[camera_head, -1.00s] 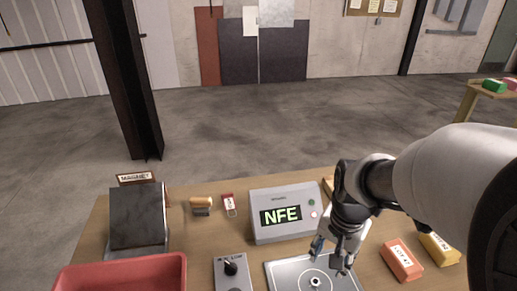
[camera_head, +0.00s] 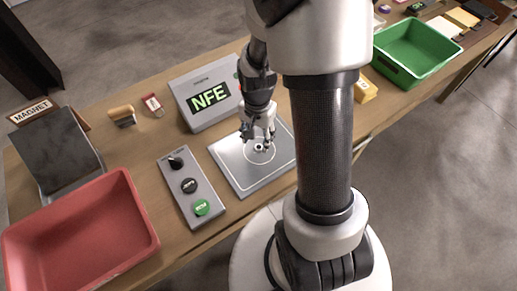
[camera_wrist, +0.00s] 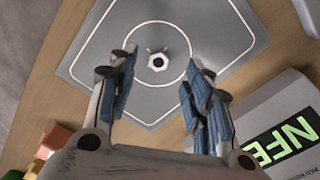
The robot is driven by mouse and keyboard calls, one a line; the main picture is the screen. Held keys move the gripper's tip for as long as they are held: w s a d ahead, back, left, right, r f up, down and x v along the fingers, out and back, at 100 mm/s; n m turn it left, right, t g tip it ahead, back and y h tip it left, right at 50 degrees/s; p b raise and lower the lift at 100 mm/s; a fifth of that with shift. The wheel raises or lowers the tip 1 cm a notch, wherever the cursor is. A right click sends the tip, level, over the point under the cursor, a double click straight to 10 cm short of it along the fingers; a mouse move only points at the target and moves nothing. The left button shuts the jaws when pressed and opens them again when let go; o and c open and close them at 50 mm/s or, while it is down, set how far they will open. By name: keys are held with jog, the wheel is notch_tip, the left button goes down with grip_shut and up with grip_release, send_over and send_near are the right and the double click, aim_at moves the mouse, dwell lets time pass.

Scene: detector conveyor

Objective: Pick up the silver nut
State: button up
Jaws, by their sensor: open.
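The silver nut (camera_wrist: 157,62) lies inside the white ring on the grey metal plate (camera_wrist: 97,65) in the wrist view. In the head view the nut (camera_head: 259,148) is small, on the plate (camera_head: 231,170), just below my gripper (camera_head: 258,135). In the wrist view my gripper (camera_wrist: 155,90) is open and empty, its two blue-padded fingers spread to either side. The nut shows beyond and between the fingertips, not touched by them.
The detector box (camera_head: 198,118) reading "NFE" stands close behind the plate. A button panel (camera_head: 177,182) and a red bin (camera_head: 140,208) are to the left. A green bin (camera_head: 385,65) is at the right. A dark slanted magnet block (camera_head: 50,150) stands far left.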

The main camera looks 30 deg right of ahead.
aim_at(258, 148)
jog(key=f+b, duration=0.1)
jog(key=f, duration=0.2)
jog(key=f+b, duration=0.1)
jog(key=f, duration=0.1)
jog(key=shift+w+d+f, duration=0.15)
jog(key=shift+d+f, duration=0.05)
jog(key=shift+f, duration=0.2)
jog(key=shift+r, duration=0.1)
jog(key=shift+c, duration=0.6)
grip_shut()
